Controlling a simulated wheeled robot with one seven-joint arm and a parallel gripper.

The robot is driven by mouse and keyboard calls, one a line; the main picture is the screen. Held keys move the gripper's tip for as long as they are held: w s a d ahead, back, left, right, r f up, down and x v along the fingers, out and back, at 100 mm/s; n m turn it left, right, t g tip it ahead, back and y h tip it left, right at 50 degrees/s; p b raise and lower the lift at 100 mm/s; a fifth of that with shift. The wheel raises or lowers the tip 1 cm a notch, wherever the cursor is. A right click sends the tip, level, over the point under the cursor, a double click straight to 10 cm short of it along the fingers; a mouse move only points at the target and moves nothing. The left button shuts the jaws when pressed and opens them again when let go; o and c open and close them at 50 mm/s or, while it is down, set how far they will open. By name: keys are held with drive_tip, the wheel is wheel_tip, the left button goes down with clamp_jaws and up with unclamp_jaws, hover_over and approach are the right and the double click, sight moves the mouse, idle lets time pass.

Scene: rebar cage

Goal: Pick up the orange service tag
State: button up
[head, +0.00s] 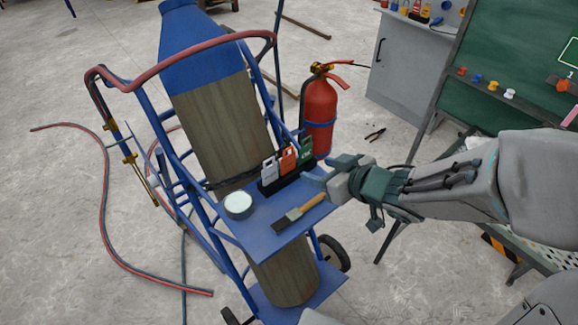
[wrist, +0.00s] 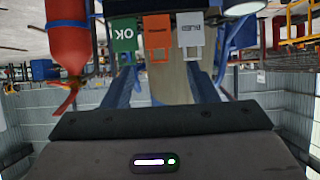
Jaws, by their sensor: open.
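The orange service tag (head: 288,160) stands in a black holder (head: 284,180) on the blue cart shelf, between a white tag (head: 270,170) and a green tag (head: 306,150). In the wrist view, which looks upside down, the orange tag (wrist: 157,35) is in the middle, with the green "OK" tag (wrist: 123,36) left and the white tag (wrist: 190,32) right. My gripper (head: 325,171) is open and empty, just right of the holder. In the wrist view its two blue fingers (wrist: 160,85) point towards the tags, with the orange one centred between them and apart from them.
A brush (head: 300,212) and a round tin (head: 238,204) lie on the shelf near the holder. A red fire extinguisher (head: 319,112) stands close behind my gripper. A large gas cylinder (head: 215,110) and the cart's blue frame with red hose are at the left.

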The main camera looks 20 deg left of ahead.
drive_tip(key=b, duration=0.2)
approach(288, 160)
drive_tip(key=x, duration=0.4)
drive_tip(key=shift+d+f, duration=0.1)
drive_tip(key=b+x, duration=0.1)
drive_tip(key=x, duration=0.3)
drive_tip(key=shift+w+f, duration=0.15)
drive_tip(key=shift+f, duration=0.1)
drive_tip(key=shift+r, duration=0.1)
drive_tip(key=shift+a, duration=0.25)
drive_tip(key=shift+c, duration=0.3)
drive_tip(key=c, duration=0.9)
